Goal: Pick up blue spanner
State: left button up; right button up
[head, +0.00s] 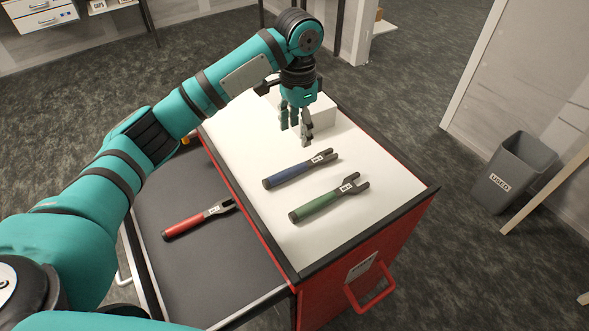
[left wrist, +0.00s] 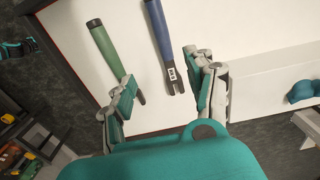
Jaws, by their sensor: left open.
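The blue spanner (head: 298,170) lies flat on the white top of the red cart, its dark forked jaw end pointing up and right. In the left wrist view the blue spanner (left wrist: 158,32) has its fork toward the gap between my fingers. My left gripper (head: 296,134) is open and empty, fingers pointing down, above the top and beyond the spanner in the head view. It also shows open in the left wrist view (left wrist: 165,95), with one finger near the green spanner's jaw end. My right gripper is not in view.
A green spanner (head: 325,200) lies beside the blue one, nearer the front. A red spanner (head: 195,220) lies on the lower dark surface at left. A grey bin (head: 520,172) stands on the floor at right.

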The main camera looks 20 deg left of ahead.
pick_arm(q)
notch_tip(320, 180, down, 4)
jog(key=p, duration=0.2)
send_over(294, 167)
jog(key=f, duration=0.2)
jog(key=d+f, duration=0.1)
jog(key=f, duration=0.1)
jog(key=shift+s, duration=0.25)
jog(key=shift+a+f, duration=0.1)
jog(key=shift+f, duration=0.45)
jog(key=shift+w+a+f, duration=0.1)
jog(key=shift+f, duration=0.2)
jog(key=f, duration=0.1)
jog(key=f+p, duration=0.1)
jog(key=f, duration=0.1)
jog(key=shift+a+f+p, duration=0.25)
jog(key=shift+f+p, duration=0.05)
jog(key=shift+f, duration=0.4)
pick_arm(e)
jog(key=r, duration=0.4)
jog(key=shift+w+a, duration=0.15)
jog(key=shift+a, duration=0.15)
pick_arm(q)
jog(key=shift+c, duration=0.4)
jog(key=shift+w, duration=0.1)
grip_shut()
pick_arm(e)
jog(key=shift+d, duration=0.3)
